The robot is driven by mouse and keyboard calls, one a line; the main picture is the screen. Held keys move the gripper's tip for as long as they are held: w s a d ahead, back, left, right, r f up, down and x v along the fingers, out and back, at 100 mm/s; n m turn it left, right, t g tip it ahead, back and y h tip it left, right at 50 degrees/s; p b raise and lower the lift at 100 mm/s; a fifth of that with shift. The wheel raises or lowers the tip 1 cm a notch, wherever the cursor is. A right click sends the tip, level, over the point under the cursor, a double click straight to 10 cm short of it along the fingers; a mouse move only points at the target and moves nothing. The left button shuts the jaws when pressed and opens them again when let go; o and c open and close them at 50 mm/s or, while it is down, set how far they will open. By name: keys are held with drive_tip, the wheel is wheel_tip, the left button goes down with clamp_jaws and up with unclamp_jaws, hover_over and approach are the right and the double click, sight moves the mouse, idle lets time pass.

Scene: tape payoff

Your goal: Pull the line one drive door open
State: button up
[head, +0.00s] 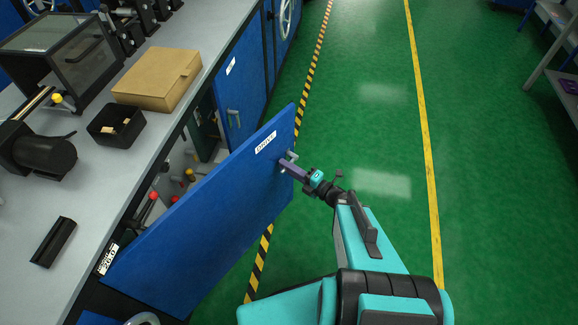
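The blue drive door (215,215) stands swung out from the bench front, hinged at its near lower-left side. A white label reading DRIVE is near its upper far corner. Its handle (291,156) is a small grey bar near the far edge. My gripper (287,165) is at this handle, with its purple-grey fingers reaching it from the right. The fingertips are small and partly hidden by the handle, so whether they are closed on it cannot be made out.
The grey bench top (80,180) holds a cardboard box (158,78), a black bin (116,124) and a dark motor-like unit (40,150). Another blue door (240,90) with a handle is farther along. The green floor (375,120) to the right is clear, crossed by yellow lines.

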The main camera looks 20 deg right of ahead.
drive_tip(key=o, duration=0.4)
drive_tip(key=shift+a, duration=0.1)
drive_tip(key=shift+s, duration=0.1)
drive_tip(key=b+v, duration=0.1)
drive_tip(key=v, duration=1.2)
drive_tip(key=shift+s+d, duration=0.25)
drive_tip(key=shift+s, duration=0.05)
drive_tip(key=shift+c, duration=0.4)
